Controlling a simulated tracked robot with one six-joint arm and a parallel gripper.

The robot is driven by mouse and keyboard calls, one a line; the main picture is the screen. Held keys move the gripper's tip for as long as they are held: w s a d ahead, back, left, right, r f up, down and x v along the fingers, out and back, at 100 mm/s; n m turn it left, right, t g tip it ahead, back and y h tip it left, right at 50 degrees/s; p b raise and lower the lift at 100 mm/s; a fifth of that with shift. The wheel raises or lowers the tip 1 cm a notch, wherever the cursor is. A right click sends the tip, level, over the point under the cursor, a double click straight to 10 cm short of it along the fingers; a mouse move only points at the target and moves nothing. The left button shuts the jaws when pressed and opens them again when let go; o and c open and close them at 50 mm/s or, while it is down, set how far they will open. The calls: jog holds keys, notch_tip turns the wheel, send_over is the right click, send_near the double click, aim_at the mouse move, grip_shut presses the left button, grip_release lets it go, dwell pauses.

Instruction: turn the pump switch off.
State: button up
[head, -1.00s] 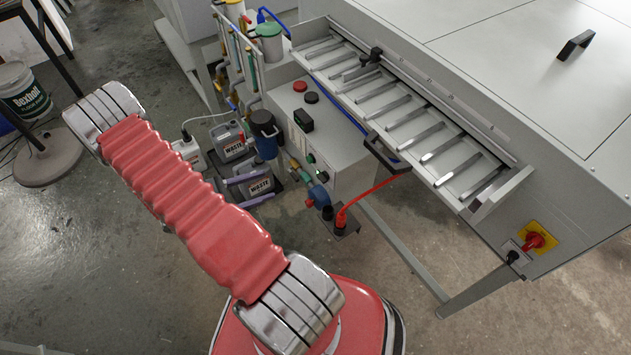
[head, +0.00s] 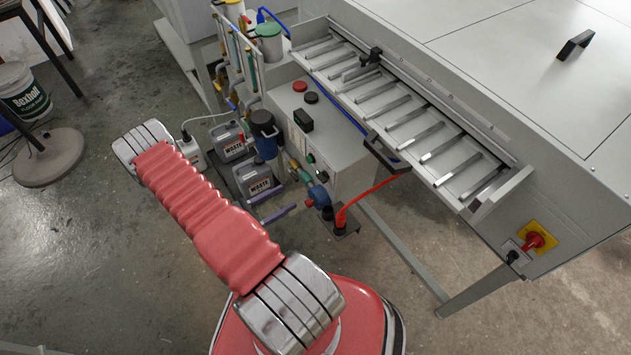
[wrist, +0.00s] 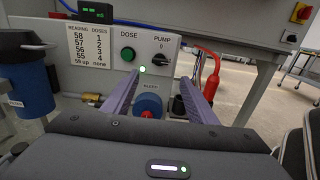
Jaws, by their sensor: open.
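The pump switch (wrist: 160,60) is a black rotary knob under the word PUMP on the light grey panel (wrist: 101,78) in the wrist view, with a 0 mark above it. I cannot read its exact pointing. A small lit green lamp (wrist: 142,69) is at its lower left. My gripper (wrist: 163,80) is open and empty, its two purple fingers pointing at the panel, below and either side of the knob, apart from it. In the head view my gripper (head: 289,202) is in front of the control box (head: 345,150), partly hidden by my arm.
A green DOSE button (wrist: 127,54) is left of the switch. A blue round fitting (wrist: 148,104) sits below, between the fingers. A red cable (wrist: 212,62) is at the right. Waste containers (head: 253,176) stand beside the box, and the roller tray (head: 425,140) overhangs at right.

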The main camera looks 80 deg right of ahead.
aim_at(319, 179)
jog(key=shift+x, duration=6.85)
jog(key=c, duration=1.1)
jog(key=shift+o, duration=0.2)
jog(key=shift+a, duration=0.15)
